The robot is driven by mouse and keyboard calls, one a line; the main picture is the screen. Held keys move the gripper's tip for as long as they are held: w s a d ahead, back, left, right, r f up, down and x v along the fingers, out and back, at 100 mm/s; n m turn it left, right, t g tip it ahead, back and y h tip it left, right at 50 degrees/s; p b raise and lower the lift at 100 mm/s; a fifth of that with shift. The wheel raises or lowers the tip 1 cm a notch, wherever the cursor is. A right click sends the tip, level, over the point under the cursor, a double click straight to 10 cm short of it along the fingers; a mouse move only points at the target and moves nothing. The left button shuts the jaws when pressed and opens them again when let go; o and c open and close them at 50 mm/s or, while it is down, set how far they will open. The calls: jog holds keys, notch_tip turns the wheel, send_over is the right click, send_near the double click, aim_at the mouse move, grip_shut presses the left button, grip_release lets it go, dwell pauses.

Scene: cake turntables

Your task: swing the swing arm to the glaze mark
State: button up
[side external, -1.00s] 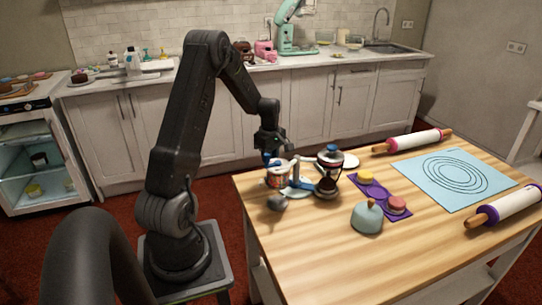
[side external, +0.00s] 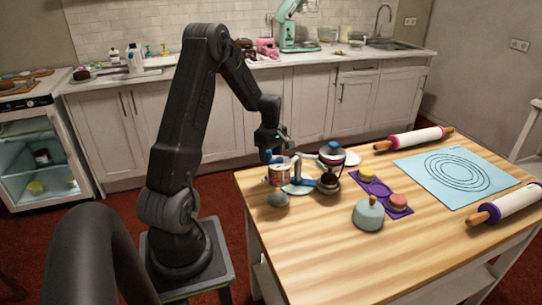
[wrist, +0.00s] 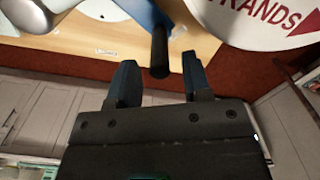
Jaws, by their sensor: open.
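The blue swing arm (side external: 302,184) stands low at the left end of the wooden table, between a white-and-red can (side external: 279,174) and a dark, banded jar (side external: 330,168). My gripper (side external: 268,153) hangs just above the can, by a blue end piece. In the wrist view my gripper (wrist: 158,62) is open, with its two fingers on either side of a dark upright peg (wrist: 160,50). The peg joins a blue bar (wrist: 147,12) above it in the picture. Contact between fingers and peg cannot be told. I cannot make out the glaze mark; a small label (wrist: 105,52) on the wood is unreadable.
A grey rounded object (side external: 278,200) sits in front of the can. A purple mat (side external: 382,192) with small cakes, a grey-green dome (side external: 368,214), a blue mat (side external: 480,160) and rolling pins (side external: 413,139) lie to the right. The table's front is clear.

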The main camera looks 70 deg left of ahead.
jog(key=shift+r, duration=3.35)
jog(key=d+r+m, duration=0.2)
jog(key=d, duration=0.1)
jog(key=w+d+r+m, duration=0.1)
jog(key=d+r, duration=0.1)
jog(key=d, duration=0.2)
jog(key=w+d+r+m+t, duration=0.1)
jog(key=d+r+m, duration=0.1)
jog(key=d+r, duration=0.1)
jog(key=shift+w+d+m+y, duration=0.1)
jog(key=shift+d+m+y, duration=0.2)
jog(key=shift+y, duration=0.1)
jog(key=s+d+r+m+t, duration=0.1)
jog(key=s+d+m, duration=0.3)
jog(key=d, duration=0.4)
jog(key=s+d+r+m+t, duration=0.2)
jog(key=s+d+r+m, duration=0.1)
jog(key=d+m, duration=0.4)
jog(key=s+d+r+m+t, duration=0.1)
jog(key=s+d+r+m, duration=0.2)
jog(key=s+d+m, duration=0.3)
jog(key=d, duration=0.3)
jog(key=shift+d+t+h, duration=0.3)
jog(key=shift+h, duration=0.1)
